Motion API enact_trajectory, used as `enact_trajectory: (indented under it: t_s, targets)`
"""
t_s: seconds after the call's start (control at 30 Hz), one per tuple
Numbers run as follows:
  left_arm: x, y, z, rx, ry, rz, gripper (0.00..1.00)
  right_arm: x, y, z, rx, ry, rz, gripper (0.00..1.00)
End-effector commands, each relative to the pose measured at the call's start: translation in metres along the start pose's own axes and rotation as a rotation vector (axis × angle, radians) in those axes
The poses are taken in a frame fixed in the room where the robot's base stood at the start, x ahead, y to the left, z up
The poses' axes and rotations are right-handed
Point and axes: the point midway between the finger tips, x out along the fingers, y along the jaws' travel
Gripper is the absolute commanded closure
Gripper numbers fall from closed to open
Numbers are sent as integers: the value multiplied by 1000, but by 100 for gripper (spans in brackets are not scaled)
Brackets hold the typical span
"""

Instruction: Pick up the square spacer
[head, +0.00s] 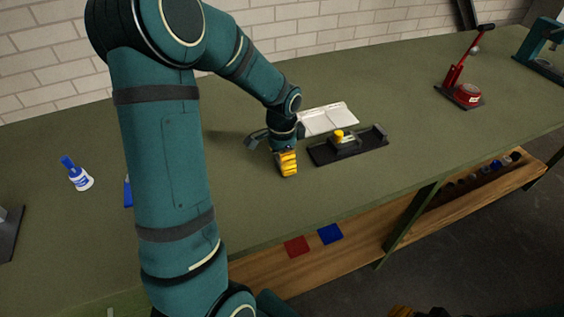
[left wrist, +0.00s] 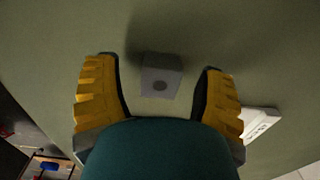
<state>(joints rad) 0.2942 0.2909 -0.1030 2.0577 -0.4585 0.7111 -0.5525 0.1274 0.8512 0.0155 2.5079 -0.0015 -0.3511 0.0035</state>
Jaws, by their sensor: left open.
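The square spacer (left wrist: 160,76) is a small grey block with a round dark hole in its face. In the left wrist view it sits on the green bench top between the two yellow fingers of my left gripper (left wrist: 158,85), with gaps on both sides. My left gripper is open. In the head view the left gripper (head: 286,164) is low over the bench, just left of the black fixture; the spacer is hidden there. A bit of yellow at the bottom edge looks like my right gripper (head: 404,311), mostly cut off.
A black fixture (head: 363,149) with a yellow-topped part (head: 339,135) stands close to the right, with a white tray (head: 328,118) behind it. The bench front is clear.

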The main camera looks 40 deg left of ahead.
Motion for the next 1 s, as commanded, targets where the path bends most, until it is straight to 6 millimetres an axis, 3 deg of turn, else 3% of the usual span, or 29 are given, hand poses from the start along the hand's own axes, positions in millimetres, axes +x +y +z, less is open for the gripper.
enact_trajectory:
  t_s: [0.13,0.33,0.77,0.87,1.0]
  targets:
    - [-1,0,0,0,0,-1,29,-1,0,0,0,0,0,53]
    - [-1,0,0,0,1,-1,99,-1,0,0,0,0,0,53]
    - [-2,0,0,0,0,0,100,-1,0,0,0,0,0,53]
    - [-9,0,0,0,2,-1,100,-3,-1,0,0,-1,0,53]
    - [-33,0,-1,1,4,-3,100,-10,-4,0,1,-3,0,53]
